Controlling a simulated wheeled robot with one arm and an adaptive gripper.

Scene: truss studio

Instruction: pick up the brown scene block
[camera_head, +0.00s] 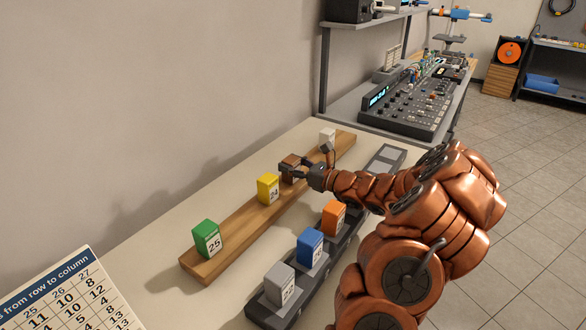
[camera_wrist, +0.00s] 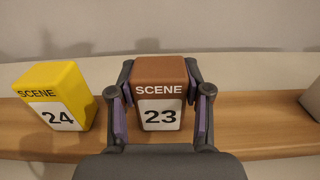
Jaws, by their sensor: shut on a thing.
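The brown scene block (camera_wrist: 160,72), labelled "SCENE 23", stands upright on a wooden rail (camera_wrist: 258,128) in the wrist view. My gripper (camera_wrist: 160,100) has one finger on each side of it, shut on it. In the head view the brown block (camera_head: 290,163) is partly hidden by my gripper (camera_head: 293,171). The block appears to rest on the wooden rail (camera_head: 222,248), at about the rail's height.
A yellow block (camera_head: 267,186) numbered 24 stands close on the left, and a green block (camera_head: 206,238) numbered 25 farther left. A white block (camera_head: 327,136) stands beyond. Grey (camera_head: 280,283), blue (camera_head: 310,247) and orange (camera_head: 333,216) blocks sit on a dark rack in front.

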